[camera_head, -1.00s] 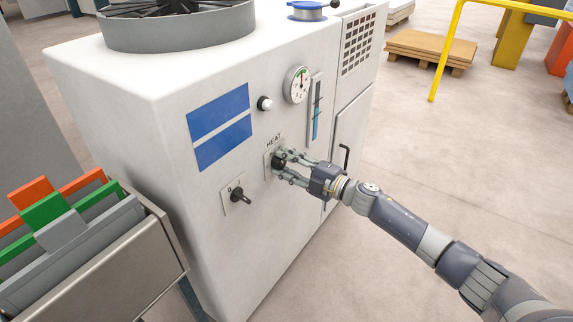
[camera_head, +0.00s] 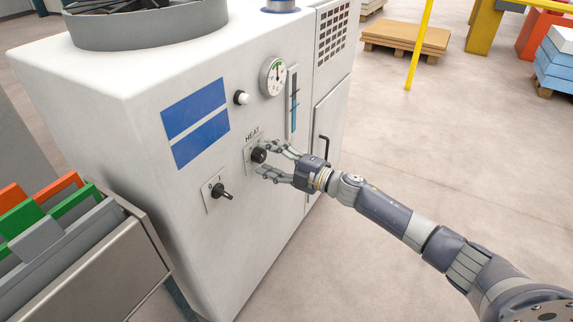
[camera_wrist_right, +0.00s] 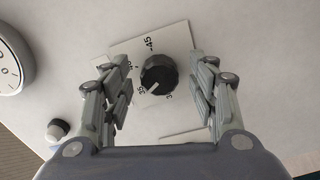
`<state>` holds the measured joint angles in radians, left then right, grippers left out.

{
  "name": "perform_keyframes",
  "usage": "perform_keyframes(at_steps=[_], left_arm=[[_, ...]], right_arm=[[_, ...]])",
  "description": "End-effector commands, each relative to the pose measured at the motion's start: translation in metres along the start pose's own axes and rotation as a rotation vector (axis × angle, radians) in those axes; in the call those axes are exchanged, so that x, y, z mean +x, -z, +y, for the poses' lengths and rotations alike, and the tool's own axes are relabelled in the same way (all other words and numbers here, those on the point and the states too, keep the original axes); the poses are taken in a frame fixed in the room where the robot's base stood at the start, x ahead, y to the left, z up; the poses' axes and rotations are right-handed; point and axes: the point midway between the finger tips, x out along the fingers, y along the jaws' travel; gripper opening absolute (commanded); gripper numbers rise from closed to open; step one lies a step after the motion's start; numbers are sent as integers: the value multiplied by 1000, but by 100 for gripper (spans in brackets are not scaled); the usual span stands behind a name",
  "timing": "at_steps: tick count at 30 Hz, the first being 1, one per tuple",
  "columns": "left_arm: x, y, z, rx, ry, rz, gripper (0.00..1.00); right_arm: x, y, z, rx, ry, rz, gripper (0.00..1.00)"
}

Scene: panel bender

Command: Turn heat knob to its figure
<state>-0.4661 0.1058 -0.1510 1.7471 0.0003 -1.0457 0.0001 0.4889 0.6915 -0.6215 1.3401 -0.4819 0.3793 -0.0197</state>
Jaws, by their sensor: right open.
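The black heat knob (camera_head: 258,156) sits on a pale plate under the word HEAT on the front of the white machine. In the right wrist view, the knob (camera_wrist_right: 159,74) has a white pointer line aimed down and left, near a figure that looks like 35. A 45 shows at the plate's top; other figures are partly hidden. My right gripper (camera_head: 268,159) is open at the knob. Its fingers stand on both sides with visible gaps, as the right wrist view also shows (camera_wrist_right: 160,80). My left gripper is not in view.
A black switch (camera_head: 221,191) on its own plate is left of and below the knob. A white button (camera_head: 241,98), a round gauge (camera_head: 273,77) and a door handle (camera_head: 323,147) are nearby. A metal bin (camera_head: 95,265) stands at left.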

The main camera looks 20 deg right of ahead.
Motion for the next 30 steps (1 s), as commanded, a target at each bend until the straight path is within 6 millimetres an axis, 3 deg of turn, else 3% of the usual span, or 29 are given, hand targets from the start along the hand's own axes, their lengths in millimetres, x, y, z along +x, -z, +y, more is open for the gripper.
perform_keyframes(at_steps=[9, 15, 21, 30], left_arm=[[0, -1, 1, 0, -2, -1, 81], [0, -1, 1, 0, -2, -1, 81], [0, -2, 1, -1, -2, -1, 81], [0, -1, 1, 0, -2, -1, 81]], right_arm=[[-62, 0, -2, 0, 5, -1, 54], [-92, 0, -2, 0, 4, -1, 54], [-107, 0, -1, 0, 2, 0, 54], [-110, 0, 0, 0, 1, 1, 54]])
